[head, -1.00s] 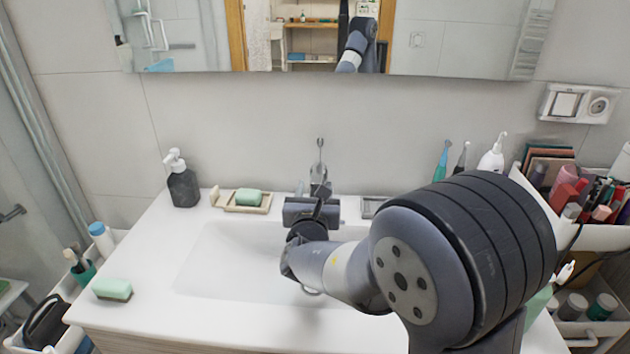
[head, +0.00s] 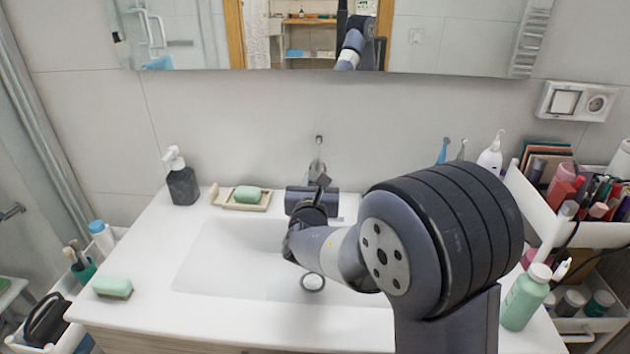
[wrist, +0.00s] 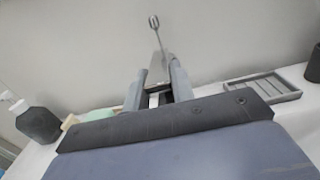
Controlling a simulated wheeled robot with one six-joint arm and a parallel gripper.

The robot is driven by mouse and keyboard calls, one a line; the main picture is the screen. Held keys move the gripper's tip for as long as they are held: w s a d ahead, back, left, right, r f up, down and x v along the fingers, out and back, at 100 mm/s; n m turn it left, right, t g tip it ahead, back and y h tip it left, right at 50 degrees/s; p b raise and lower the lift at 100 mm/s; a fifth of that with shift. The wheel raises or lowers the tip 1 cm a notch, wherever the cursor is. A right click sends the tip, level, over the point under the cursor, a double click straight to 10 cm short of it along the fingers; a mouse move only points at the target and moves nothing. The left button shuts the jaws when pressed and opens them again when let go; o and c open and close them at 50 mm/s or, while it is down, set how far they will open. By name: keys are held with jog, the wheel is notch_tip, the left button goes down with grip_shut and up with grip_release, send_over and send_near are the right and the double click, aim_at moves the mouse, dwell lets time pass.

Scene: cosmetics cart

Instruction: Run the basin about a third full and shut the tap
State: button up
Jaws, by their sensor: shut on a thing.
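The grey metal tap (head: 317,168) stands at the back of the white basin (head: 215,262). Its thin upright lever, with a rounded tip, shows in the wrist view (wrist: 155,24). My gripper (head: 318,182) is at the tap, and in the wrist view its two fingers (wrist: 158,88) are shut on the tap's lever. My gripper and wrist hide the spout and the lower tap. The round drain (head: 313,282) shows at the basin's bottom. I cannot make out a water level or a stream.
A green soap on a dish (head: 247,196) and a dark soap dispenser (head: 184,184) stand left of the tap. A second soap (head: 113,287) lies at the left front. A green bottle (head: 526,298) and a loaded cart (head: 565,232) are at right. A mirror (head: 450,40) hangs above.

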aim_at(315, 175)
grip_shut()
jog(key=r+p, duration=0.1)
jog(key=p, duration=0.1)
jog(key=shift+r+g+p, duration=0.2)
jog(key=shift+g+p, duration=0.2)
jog(key=r+g+p, duration=0.1)
jog(key=p, duration=0.2)
jog(key=g+p, duration=0.1)
jog(key=p, duration=0.2)
jog(key=shift+w+r, duration=0.3)
jog(key=shift+r, duration=0.1)
jog(key=g+p, duration=0.1)
jog(key=p, duration=0.1)
jog(key=shift+w+r+p, duration=0.1)
jog(key=shift+r+p, duration=0.05)
jog(key=shift+p, duration=0.2)
jog(key=o, duration=0.8)
grip_release()
